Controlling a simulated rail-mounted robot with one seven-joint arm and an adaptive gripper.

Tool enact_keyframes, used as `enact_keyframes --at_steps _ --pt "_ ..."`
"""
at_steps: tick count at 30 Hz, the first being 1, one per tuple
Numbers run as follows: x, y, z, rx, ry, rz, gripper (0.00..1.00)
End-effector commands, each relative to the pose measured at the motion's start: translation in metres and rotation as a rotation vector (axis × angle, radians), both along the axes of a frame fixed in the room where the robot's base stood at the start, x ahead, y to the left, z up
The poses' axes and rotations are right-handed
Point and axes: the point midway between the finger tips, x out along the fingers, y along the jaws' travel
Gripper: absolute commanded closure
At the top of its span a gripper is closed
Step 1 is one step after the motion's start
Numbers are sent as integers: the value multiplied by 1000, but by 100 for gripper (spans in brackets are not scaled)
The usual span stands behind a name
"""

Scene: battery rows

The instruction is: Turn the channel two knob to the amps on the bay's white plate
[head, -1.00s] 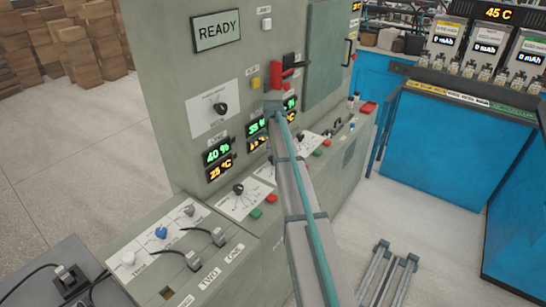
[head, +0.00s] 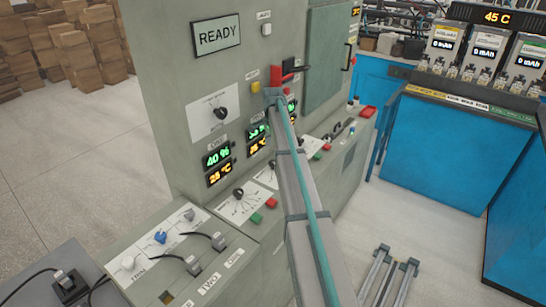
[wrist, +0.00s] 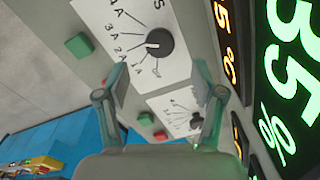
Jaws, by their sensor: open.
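A black knob (wrist: 158,43) sits on a white scale plate (wrist: 95,12) marked in amps, in the wrist view. A light mark on its left side points toward the low-to-middle amp figures; the exact figure is unclear. A green 35 % display (wrist: 290,80) is beside it. My gripper (wrist: 160,72) is open, its two fingers apart on either side below the knob, with nothing between them.
A second scale plate and knob (wrist: 196,121) show between the fingers, with red and green buttons nearby. In the head view another channel knob (head: 238,193) is left of my arm. A red handle (head: 289,68) projects near my arm's far end.

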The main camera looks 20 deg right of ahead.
Motion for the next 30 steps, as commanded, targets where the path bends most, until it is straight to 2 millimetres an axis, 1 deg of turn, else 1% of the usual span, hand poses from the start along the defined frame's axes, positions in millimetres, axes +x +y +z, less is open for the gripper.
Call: enact_keyframes --at_steps 1,3,7,11,15,26,28,30 --pt "1 0 10 -1 -2 0 32" --pt "1 0 23 -1 -2 0 32" --pt "1 0 40 -1 -1 0 32" --pt "0 0 50 0 0 0 32" --pt "0 0 52 0 0 0 32" --pt "0 0 52 0 0 0 32" --pt "-3 0 50 0 3 9 32" --pt "-11 2 45 -1 12 31 32"
